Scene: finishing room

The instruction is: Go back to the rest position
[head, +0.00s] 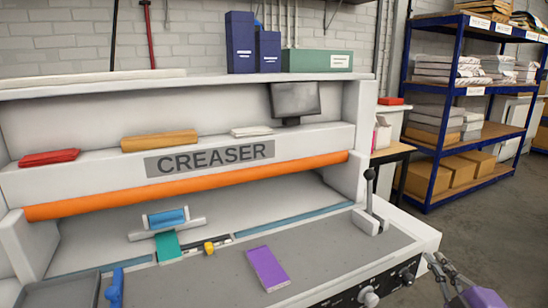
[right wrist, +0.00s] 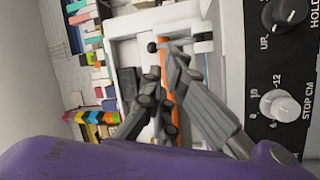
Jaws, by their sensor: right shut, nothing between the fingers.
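My right gripper (head: 434,262) is at the bottom right of the head view, just off the right front corner of the creaser (head: 215,157). It is shut and empty, and part of its purple arm shows below it. In the right wrist view its dark fingers (right wrist: 166,68) are together, with the machine's front panel beside them. My left gripper is not in view. A purple card (head: 266,268) lies flat on the grey bed of the machine, apart from the gripper. A teal piece (head: 167,246) lies by the blue-and-white guide (head: 167,219).
A black-knobbed lever (head: 370,200) stands at the bed's right end. Control knobs (head: 368,297) stick out from the front panel near the gripper. A blue-framed shelf rack (head: 408,110) stands back right. The floor (head: 480,215) between is clear.

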